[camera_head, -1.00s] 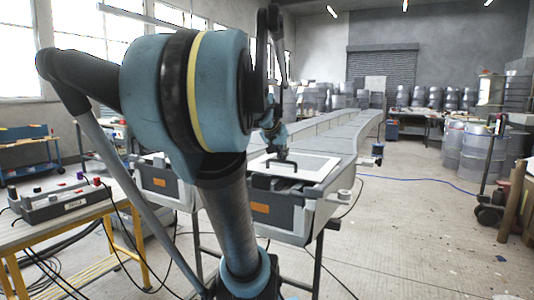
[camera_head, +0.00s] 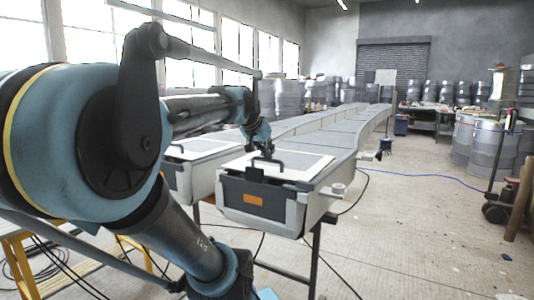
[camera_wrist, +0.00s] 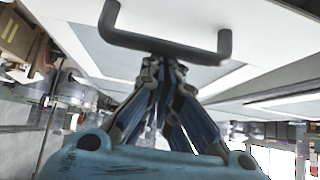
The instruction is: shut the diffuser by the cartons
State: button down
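The diffuser appears to be the grey box (camera_head: 285,205) with a dark front and orange label, in the middle of the head view. On its top lies a pale panel (camera_head: 300,166) with a dark bracket handle (camera_head: 266,160). The panel looks nearly flat; whether it is fully down is unclear. My gripper (camera_head: 266,152) is at this handle. In the wrist view, the dark handle (camera_wrist: 190,50) crosses the pale panel, and my gripper (camera_wrist: 163,66) has its fingertips together at the bar. The exact contact is partly hidden. Brown cartons (camera_wrist: 20,35) show at the wrist view's upper left.
A similar box with a pale top (camera_head: 198,148) stands left of the diffuser. Metal drums (camera_head: 478,142) and a trolley (camera_head: 497,212) stand right. A blue hose (camera_head: 430,182) crosses the otherwise open floor.

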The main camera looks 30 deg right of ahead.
jog(key=shift+a+f, duration=0.1)
jog(key=shift+f, duration=0.1)
jog(key=shift+w+r, duration=0.1)
jog(key=shift+w, duration=0.05)
jog(key=d, duration=0.1)
jog(key=w+d, duration=0.1)
jog(key=w+d+r, duration=0.1)
jog(key=shift+d, duration=0.35)
jog(key=v, duration=1)
jog(key=shift+a, duration=0.1)
